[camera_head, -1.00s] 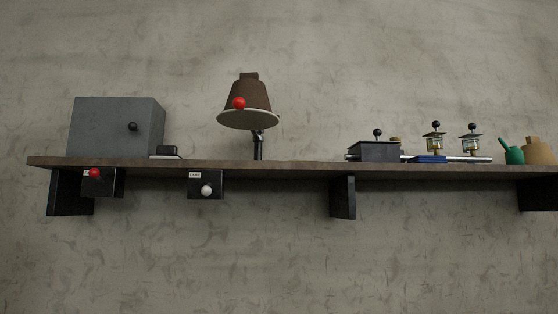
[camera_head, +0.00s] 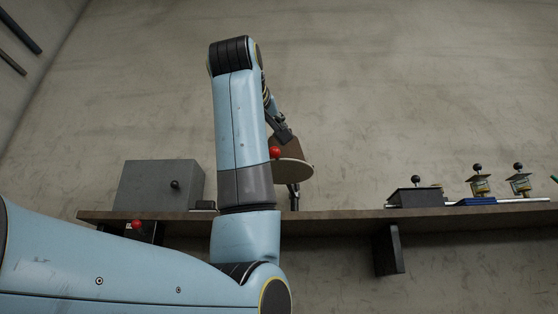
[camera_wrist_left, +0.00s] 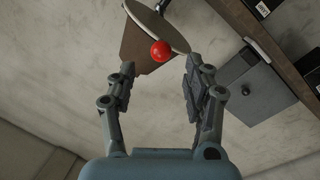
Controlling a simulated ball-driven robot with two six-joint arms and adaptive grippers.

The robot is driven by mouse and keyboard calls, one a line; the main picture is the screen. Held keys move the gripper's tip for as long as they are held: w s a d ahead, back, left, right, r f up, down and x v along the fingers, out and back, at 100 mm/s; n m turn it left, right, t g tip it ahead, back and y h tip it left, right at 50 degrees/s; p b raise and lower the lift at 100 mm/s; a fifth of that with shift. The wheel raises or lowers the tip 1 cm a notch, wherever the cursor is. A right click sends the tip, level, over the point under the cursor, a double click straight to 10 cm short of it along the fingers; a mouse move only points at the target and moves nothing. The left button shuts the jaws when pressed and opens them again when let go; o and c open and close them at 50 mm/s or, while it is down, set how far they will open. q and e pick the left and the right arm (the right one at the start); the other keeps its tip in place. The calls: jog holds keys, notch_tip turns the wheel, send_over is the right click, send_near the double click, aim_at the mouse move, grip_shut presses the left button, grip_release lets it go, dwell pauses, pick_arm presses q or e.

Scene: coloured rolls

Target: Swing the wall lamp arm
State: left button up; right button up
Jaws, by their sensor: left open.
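My left arm covers part of the shade's left side. My left gripper (camera_head: 283,132) is at the shade's upper part, small and partly hidden. In the left wrist view, the open fingers (camera_wrist_left: 160,72) stand on either side of the red knob (camera_wrist_left: 160,51), which lies near the fingertips. The brown shade (camera_wrist_left: 138,50) and its rim (camera_wrist_left: 156,26) are just beyond. Contact cannot be told. My right gripper is out of view.
The long shelf (camera_head: 340,220) holds a grey box (camera_head: 150,185) with a black knob at left, and a dark box (camera_head: 415,197) and small knobbed devices (camera_head: 480,185) at right.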

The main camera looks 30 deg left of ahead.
aim_at(273, 150)
pick_arm(q)
jog(key=p+x, duration=0.2)
jog(key=x, duration=0.7)
jog(key=shift+s, duration=0.1)
jog(key=shift+s, duration=0.2)
jog(key=c, duration=0.9)
grip_shut()
